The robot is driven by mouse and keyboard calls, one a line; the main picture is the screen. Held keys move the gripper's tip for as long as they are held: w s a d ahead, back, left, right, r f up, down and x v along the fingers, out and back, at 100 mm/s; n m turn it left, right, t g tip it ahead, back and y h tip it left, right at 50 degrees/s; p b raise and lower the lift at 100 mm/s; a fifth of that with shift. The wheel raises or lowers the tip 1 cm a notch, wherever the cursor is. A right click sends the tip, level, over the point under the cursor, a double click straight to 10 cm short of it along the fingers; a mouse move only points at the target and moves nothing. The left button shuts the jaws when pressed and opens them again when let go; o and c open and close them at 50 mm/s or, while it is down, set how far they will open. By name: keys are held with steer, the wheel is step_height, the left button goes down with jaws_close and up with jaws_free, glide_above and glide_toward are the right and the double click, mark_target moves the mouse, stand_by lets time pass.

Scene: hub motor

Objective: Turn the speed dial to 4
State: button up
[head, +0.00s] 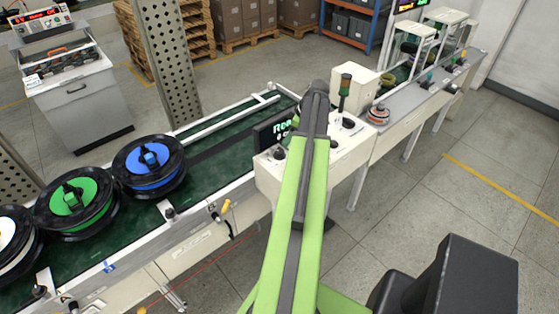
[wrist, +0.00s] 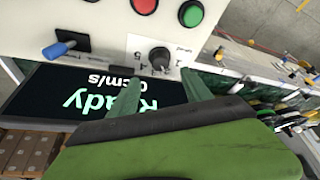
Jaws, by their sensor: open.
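In the wrist view the speed dial (wrist: 159,58) is a small black knob on a white control panel (wrist: 112,28), with small numbers printed around it. I cannot read clearly which number it points at. My gripper (wrist: 156,74) is open, with its two green fingers reaching toward the panel on either side of the dial. I cannot tell whether they touch it. A dark display (wrist: 75,100) shows "Ready" and "0 cm/s", upside down in this view. In the head view my arm covers much of the control box (head: 345,155) and hides my gripper and the dial.
A red button (wrist: 144,4), a green button (wrist: 191,14) and a blue-handled lever (wrist: 60,48) sit near the dial. A green conveyor (head: 215,165) carries several cable reels, including a blue one (head: 150,160). Open floor (head: 430,195) lies to the right.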

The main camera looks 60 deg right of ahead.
mark_target(280, 151)
steer(key=b+x, duration=0.7)
steer(key=x, duration=0.3)
steer(key=shift+s+f+b, duration=0.1)
steer(key=shift+s+b, duration=0.05)
steer(key=shift+b, duration=0.25)
